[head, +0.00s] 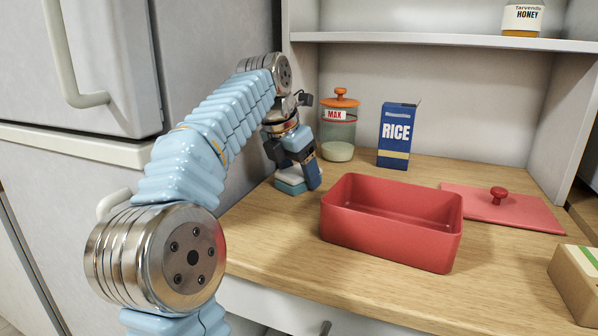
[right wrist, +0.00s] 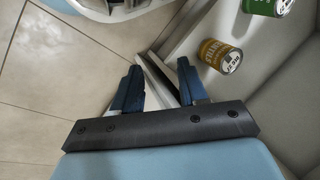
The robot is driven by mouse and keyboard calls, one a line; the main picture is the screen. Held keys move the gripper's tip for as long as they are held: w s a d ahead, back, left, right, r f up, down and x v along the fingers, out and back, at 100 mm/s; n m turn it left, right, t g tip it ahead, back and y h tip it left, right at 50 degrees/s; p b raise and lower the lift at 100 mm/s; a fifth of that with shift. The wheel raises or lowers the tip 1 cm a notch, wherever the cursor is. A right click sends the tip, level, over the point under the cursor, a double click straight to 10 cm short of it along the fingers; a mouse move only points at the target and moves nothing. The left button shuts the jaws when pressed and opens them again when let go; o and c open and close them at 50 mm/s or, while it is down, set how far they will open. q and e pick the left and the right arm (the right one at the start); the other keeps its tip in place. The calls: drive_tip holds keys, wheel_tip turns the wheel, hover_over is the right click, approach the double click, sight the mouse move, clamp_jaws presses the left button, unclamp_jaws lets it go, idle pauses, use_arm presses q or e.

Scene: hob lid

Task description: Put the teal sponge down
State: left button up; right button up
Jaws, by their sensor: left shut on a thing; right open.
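The teal sponge (head: 291,185) is at the back left of the wooden counter, with a pale layer on its top. My left gripper (head: 304,175) points down over it and is shut on it. The fingers hide part of the sponge. It sits at counter level, but I cannot tell whether its underside touches the wood. My right gripper (right wrist: 157,88) is open and empty in the right wrist view, with tiled floor and a pale surface beyond it.
A red open box (head: 390,250) stands right of the sponge, its red lid (head: 530,213) lying behind right. A glass jar (head: 338,130) and a blue rice box (head: 397,135) stand behind. A cardboard box (head: 577,280) is at the right edge. Two cans (right wrist: 222,56) show in the right wrist view.

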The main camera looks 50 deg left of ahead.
use_arm(q)
drive_tip(key=o, duration=0.9)
drive_tip(key=shift+o, duration=0.2)
drive_tip(key=shift+r, duration=0.15)
drive_tip(key=p+v, duration=0.3)
drive_tip(key=v, duration=0.7)
drive_tip(key=shift+w, duration=0.1)
drive_tip(key=shift+v, duration=1)
